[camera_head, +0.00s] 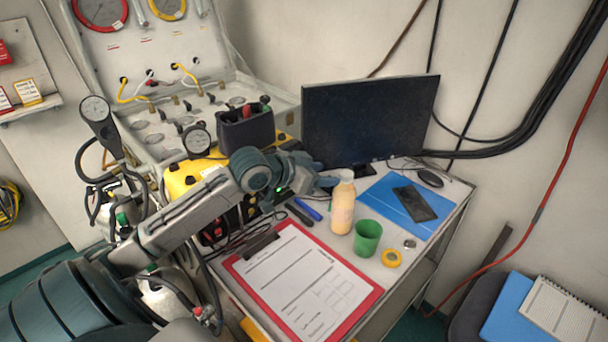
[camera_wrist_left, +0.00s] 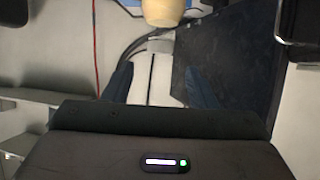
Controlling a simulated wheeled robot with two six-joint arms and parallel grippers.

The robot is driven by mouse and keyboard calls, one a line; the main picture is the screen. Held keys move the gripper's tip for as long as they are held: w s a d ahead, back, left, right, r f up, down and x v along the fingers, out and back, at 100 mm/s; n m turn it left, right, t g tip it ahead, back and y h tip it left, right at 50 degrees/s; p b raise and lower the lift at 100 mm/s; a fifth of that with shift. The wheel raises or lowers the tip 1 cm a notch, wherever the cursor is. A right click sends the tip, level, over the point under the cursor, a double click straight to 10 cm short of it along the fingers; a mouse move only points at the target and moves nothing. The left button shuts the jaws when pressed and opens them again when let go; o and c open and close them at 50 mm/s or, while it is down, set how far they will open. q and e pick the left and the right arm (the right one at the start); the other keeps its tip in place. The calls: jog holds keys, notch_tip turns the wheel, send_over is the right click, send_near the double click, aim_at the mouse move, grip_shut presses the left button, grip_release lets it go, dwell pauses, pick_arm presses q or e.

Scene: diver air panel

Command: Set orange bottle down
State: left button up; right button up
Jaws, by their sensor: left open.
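The pale orange bottle (camera_head: 342,207) with a white cap stands upright on the white desk (camera_head: 398,264), left of the blue mat. My left gripper (camera_head: 326,181) is at the bottle's upper left, in front of the monitor's base. In the left wrist view its two dark blue fingers (camera_wrist_left: 158,85) are spread apart with nothing between them. The rounded, pale orange bottle part (camera_wrist_left: 163,12) shows at the top edge there, beyond the fingertips. Whether a finger touches the bottle is unclear in the head view. My right gripper is not in view.
A red clipboard (camera_head: 235,270) lies in front. The monitor (camera_head: 370,120) stands behind. A blue mat (camera_head: 384,200) with a dark phone (camera_head: 414,203) lies right.

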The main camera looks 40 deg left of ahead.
pick_arm(q)
jog(key=shift+v, duration=2.75)
